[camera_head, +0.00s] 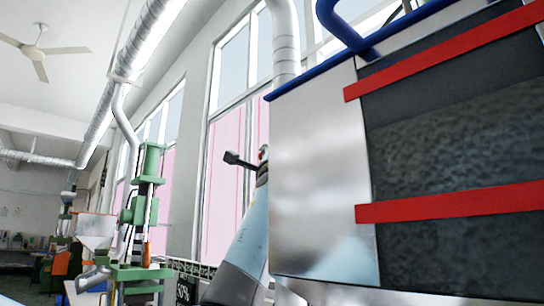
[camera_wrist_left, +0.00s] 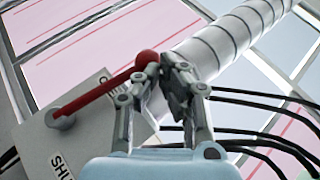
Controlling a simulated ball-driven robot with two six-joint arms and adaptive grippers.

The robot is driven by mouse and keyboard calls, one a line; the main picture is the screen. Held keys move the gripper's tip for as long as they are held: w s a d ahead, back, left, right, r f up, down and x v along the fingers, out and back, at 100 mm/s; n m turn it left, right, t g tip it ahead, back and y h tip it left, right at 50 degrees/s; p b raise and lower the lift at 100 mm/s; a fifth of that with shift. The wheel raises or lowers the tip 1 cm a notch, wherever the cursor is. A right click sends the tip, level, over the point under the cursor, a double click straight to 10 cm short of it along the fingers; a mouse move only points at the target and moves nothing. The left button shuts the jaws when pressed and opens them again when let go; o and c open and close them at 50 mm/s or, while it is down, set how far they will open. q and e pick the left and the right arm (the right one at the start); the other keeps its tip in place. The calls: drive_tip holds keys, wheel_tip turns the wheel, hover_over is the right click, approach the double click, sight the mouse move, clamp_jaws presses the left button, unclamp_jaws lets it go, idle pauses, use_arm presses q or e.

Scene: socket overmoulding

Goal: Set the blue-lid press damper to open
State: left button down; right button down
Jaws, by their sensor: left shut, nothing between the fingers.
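The damper lever (camera_wrist_left: 95,98) is a red rod with a red ball knob (camera_wrist_left: 147,60). It runs from a round pivot (camera_wrist_left: 62,120) on a grey plate (camera_wrist_left: 35,140) up to the right. One label reads "SHUT" (camera_wrist_left: 62,167); another label (camera_wrist_left: 106,84) near the rod is too small to read. My left gripper (camera_wrist_left: 168,65) is shut and empty, its fingertips close beside the knob; I cannot tell whether they touch. In the head view my left gripper (camera_head: 262,157) is small, near a spot of red. My right gripper is not in view.
A large metal housing (camera_head: 318,180) with a blue edge and red bars fills the right of the head view. A segmented duct (camera_head: 286,40) rises behind it. Black cables (camera_wrist_left: 255,105) run behind the gripper. A green machine (camera_head: 145,200) stands farther off at left.

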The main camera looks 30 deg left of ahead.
use_arm(q)
drive_tip(key=shift+w+a+r, duration=0.15)
drive_tip(key=shift+a+r, duration=0.1)
drive_tip(key=shift+a, duration=0.2)
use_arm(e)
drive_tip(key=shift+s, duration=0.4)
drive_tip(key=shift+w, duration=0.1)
